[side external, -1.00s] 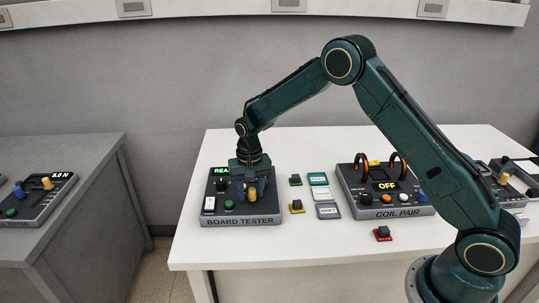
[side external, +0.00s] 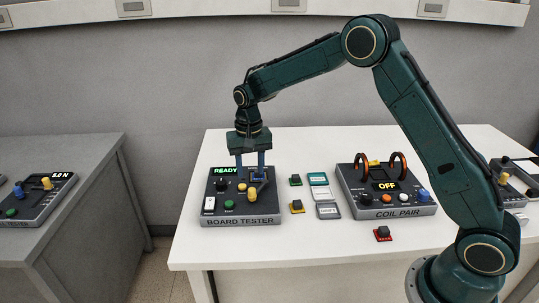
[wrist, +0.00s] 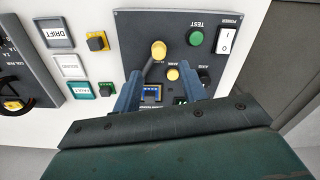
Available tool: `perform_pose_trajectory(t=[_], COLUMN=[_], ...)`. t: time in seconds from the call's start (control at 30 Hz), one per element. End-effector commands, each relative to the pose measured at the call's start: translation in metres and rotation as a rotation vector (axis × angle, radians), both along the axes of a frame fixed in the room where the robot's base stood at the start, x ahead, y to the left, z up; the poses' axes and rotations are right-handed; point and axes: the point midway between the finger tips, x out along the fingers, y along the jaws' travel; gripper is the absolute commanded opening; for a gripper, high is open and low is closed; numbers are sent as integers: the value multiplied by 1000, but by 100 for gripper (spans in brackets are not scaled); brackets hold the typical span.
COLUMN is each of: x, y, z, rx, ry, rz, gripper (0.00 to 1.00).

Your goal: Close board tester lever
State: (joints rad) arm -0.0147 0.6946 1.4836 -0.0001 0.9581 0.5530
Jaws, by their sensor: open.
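The board tester (side external: 240,221) is a dark panel at the left of the white table, with a green READY display (side external: 226,170). Its lever has a yellow knob (side external: 252,194) on a grey arm, which slants away from the socket in the wrist view (wrist: 158,49). A small blue board (wrist: 152,91) sits in the socket between my fingers in the wrist view; its edges are partly hidden. My gripper (side external: 250,178) is open above the back of the tester, fingers pointing down. In the wrist view my gripper (wrist: 160,92) straddles the socket area, apart from the knob.
A smaller yellow knob (wrist: 172,74), a green TEST button (wrist: 196,37) and a white power switch (wrist: 227,40) share the panel. Label trays (side external: 322,193) and small coloured blocks (side external: 297,206) lie to the right, then the coil pair unit (side external: 397,212).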

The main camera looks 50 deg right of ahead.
Motion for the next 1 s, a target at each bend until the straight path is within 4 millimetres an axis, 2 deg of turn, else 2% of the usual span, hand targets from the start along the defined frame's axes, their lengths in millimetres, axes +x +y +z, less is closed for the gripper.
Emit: perform_pose_trajectory(t=[0.2, 0.4, 1.0], x=[1, 1, 0], y=[0, 0, 0], z=[35, 53, 58], rx=[1, 0, 0], ry=[-5, -4, -2], rz=[0, 0, 0], gripper=[42, 42, 42])
